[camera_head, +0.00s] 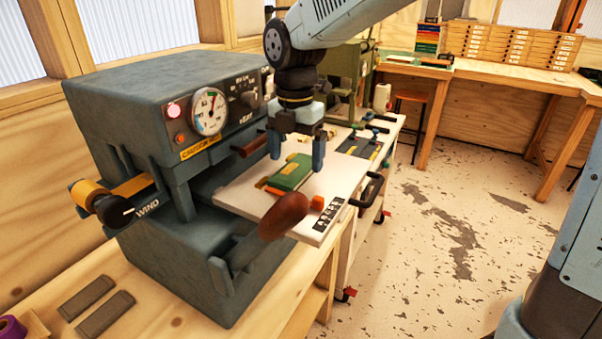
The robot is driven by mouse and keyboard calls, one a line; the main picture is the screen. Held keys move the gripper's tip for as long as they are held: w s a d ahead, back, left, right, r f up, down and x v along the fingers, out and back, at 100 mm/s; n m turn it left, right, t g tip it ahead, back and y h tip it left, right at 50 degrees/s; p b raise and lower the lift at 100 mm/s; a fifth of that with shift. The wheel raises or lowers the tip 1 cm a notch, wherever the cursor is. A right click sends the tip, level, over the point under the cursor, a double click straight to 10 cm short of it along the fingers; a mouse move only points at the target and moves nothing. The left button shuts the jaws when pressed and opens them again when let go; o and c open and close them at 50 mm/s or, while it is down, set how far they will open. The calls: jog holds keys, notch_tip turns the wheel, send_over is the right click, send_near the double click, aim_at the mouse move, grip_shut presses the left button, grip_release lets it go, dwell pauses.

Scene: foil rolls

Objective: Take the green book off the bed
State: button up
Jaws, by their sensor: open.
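The green book (291,172) lies flat on the pale bed (240,198) of the grey machine, with orange pieces at its near-left edge. My gripper (296,160) points down over the book from above. Its two blue fingers are apart, one at the book's far-left side and one at its right side. The fingers look open, with the book between or just below them. I cannot tell whether either finger touches the book.
The grey machine (165,95) with gauge and lamp stands left of the bed. A brown handle (284,216) juts up at the bed's near edge. A white cart top (375,130) with tools lies behind. Open floor is right.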

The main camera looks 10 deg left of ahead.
aim_at(296, 171)
jog(key=shift+f, duration=1.25)
jog(key=shift+c, duration=0.2)
jog(key=c, duration=1.2)
